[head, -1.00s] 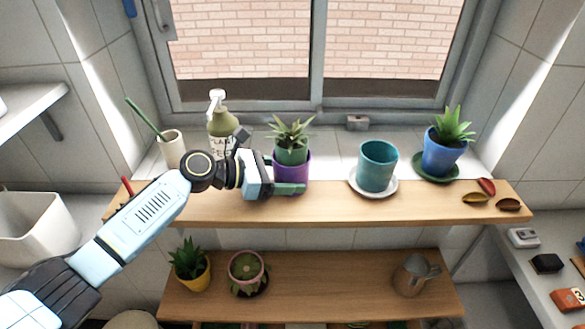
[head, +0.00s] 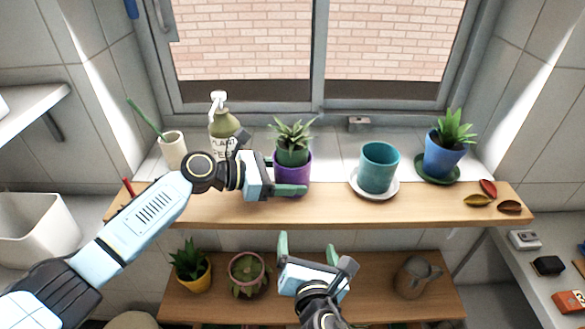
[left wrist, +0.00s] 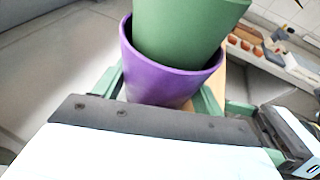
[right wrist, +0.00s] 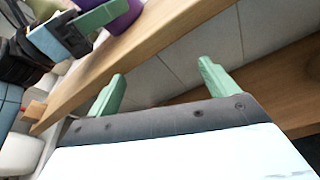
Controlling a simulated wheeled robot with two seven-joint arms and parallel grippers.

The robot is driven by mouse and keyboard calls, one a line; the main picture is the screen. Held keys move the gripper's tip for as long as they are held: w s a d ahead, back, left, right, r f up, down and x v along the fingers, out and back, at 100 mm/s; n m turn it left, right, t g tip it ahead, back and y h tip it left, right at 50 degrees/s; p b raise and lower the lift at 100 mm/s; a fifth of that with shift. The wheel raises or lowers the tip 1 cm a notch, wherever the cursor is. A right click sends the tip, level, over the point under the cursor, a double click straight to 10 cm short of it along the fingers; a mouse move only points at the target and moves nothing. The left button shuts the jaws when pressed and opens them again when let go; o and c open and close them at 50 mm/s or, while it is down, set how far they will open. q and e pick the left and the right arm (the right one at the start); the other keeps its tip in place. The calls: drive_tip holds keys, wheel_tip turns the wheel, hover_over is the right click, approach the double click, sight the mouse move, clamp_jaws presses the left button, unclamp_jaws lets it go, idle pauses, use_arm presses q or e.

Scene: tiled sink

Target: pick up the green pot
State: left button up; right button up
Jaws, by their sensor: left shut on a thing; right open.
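The green pot (head: 292,156) holds a spiky plant and sits nested inside the purple pot (head: 292,175) on the upper wooden shelf. In the left wrist view the green pot (left wrist: 182,32) rises out of the purple pot (left wrist: 165,82). My left gripper (head: 288,188) is shut on the purple pot, with a finger on either side of it. My right gripper (head: 308,248) is open and empty, in front of and below the upper shelf. In the right wrist view its fingers (right wrist: 160,75) are apart with nothing between them.
On the upper shelf (head: 420,205) a teal pot (head: 378,168) on a white saucer and a blue potted plant (head: 444,152) stand right. A spray bottle (head: 221,122) and a white cup (head: 173,150) stand left. The lower shelf holds potted plants and a watering can (head: 412,275).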

sight(293, 147)
wheel_tip(293, 147, up, 14)
drive_tip(key=w+d+f+n+t, duration=0.1)
drive_tip(key=n+t, duration=0.2)
drive_tip(key=n, duration=0.1)
drive_tip(key=w+a+y, duration=0.1)
drive_tip(key=w, duration=0.2)
drive_tip(key=w+a+r+n, duration=0.1)
drive_tip(key=w, duration=0.2)
drive_tip(key=w+n+y, duration=0.1)
drive_tip(key=w, duration=0.2)
drive_tip(key=shift+a+r+y, duration=0.25)
drive_tip(key=shift+a+y, duration=0.05)
drive_tip(key=shift+a, duration=0.1)
drive_tip(key=shift+w+a+f, duration=0.1)
drive_tip(key=shift+w+a, duration=0.1)
drive_tip(key=shift+w, duration=0.65)
drive_tip(key=shift+w+a+f, duration=0.1)
drive_tip(key=shift+w+a, duration=0.1)
drive_tip(key=shift+w, duration=0.6)
drive_tip(key=shift+w+a, duration=0.2)
drive_tip(key=shift+w, duration=0.65)
drive_tip(key=c, duration=1.6)
